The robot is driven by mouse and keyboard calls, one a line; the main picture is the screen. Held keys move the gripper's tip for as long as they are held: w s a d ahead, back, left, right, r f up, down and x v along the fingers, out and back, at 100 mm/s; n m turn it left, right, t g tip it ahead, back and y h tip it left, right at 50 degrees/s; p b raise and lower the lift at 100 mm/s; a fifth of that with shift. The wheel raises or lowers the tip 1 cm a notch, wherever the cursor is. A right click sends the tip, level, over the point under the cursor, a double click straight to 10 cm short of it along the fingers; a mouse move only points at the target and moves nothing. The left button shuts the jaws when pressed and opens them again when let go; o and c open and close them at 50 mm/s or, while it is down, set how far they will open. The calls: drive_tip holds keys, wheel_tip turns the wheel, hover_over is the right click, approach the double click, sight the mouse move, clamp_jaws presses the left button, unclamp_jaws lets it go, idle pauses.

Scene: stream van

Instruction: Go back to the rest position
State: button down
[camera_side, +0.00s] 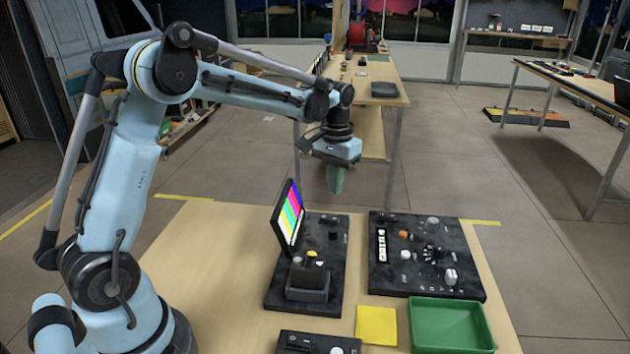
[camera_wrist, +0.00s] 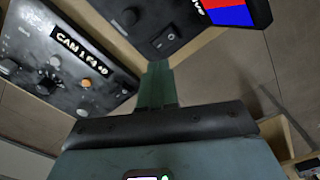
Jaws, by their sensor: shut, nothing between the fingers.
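My gripper (camera_side: 336,180) hangs pointing down in the side view, beyond the back edge of the wooden table (camera_side: 215,260). Its green fingers are shut and hold nothing. In the wrist view my gripper (camera_wrist: 157,72) shows as closed fingers pointing towards the panels. The panel with the colour-bar screen (camera_side: 289,217) stands nearest below it, with a yellow button on a dark block. The panel with knobs and an orange button (camera_side: 425,255) lies to its right. Both panels also show in the wrist view, the labelled knob panel (camera_wrist: 70,60) at left and the screen panel (camera_wrist: 165,25) at top.
A green tray (camera_side: 450,299) and a yellow pad (camera_side: 376,325) lie at the front right of the table. A dark switch box (camera_side: 315,343) is at the front edge. Another bench (camera_side: 372,68) stands behind my gripper. The table's left part is clear.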

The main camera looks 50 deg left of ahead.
drive_tip(key=shift+r, duration=0.1)
drive_tip(key=s+d+r+m+t, duration=0.1)
drive_tip(key=s+d+r+t, duration=0.1)
drive_tip(key=s, duration=0.6)
drive_tip(key=s+d+r+m+t, duration=0.2)
drive_tip(key=s+d+t, duration=0.3)
drive_tip(key=s+d, duration=0.2)
drive_tip(key=shift+s+d+r, duration=0.15)
drive_tip(key=shift+s+d, duration=0.05)
drive_tip(key=shift+s, duration=0.7)
